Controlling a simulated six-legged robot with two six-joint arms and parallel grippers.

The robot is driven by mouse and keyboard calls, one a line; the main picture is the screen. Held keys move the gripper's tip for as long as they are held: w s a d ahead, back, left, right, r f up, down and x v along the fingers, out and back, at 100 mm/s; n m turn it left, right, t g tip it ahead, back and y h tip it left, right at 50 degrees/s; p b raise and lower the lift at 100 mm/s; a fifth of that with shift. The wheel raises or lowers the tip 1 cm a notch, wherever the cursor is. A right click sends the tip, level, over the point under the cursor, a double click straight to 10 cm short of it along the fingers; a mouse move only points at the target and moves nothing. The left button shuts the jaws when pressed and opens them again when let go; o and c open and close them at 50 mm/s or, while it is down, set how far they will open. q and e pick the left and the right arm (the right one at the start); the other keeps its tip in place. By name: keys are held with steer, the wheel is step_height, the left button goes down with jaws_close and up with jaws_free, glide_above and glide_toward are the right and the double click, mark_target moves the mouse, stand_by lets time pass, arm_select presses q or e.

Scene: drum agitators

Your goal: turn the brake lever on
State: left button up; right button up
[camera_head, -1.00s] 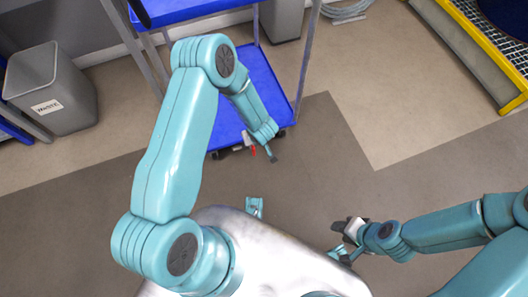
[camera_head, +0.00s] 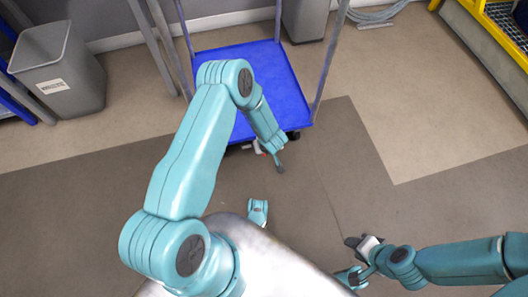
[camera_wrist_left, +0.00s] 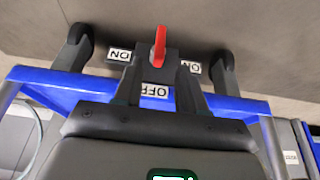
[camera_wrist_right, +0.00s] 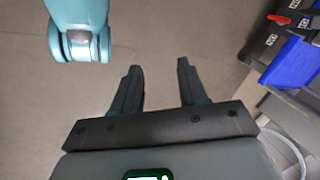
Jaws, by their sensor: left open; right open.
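The red brake lever (camera_wrist_left: 159,47) sits on a dark block at the edge of the blue cart (camera_head: 265,85). In the left wrist view it stands in the middle, between two ON labels, with an OFF label (camera_wrist_left: 155,90) below it. My left gripper (camera_head: 279,163) is open at the cart's near edge; its fingers point toward the lever block, one on each side. Contact cannot be told. The lever also shows small in the right wrist view (camera_wrist_right: 279,18). My right gripper (camera_head: 356,244) is open and empty over the floor, away from the cart.
A grey bin (camera_head: 60,70) stands at the left, and another bin (camera_head: 306,18) behind the cart. A yellow-edged platform (camera_head: 492,35) is at the upper right. Dark wheels (camera_wrist_left: 75,48) flank the lever. The floor right of the cart is clear.

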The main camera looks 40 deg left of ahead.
arm_select(q)
steer(key=b+x, duration=0.2)
steer(key=x, duration=0.3)
steer(key=shift+f, duration=0.4)
steer(key=shift+w+a+f+b, duration=0.3)
steer(key=shift+f+b, duration=0.1)
steer(key=shift+f, duration=0.2)
arm_select(e)
steer(key=shift+t, duration=0.5)
steer(key=w+f, duration=0.2)
steer(key=f, duration=0.1)
steer(key=shift+w+d+f, duration=0.25)
steer(key=shift+w+f, duration=0.05)
steer(key=shift+w, duration=0.1)
arm_select(q)
jaws_close()
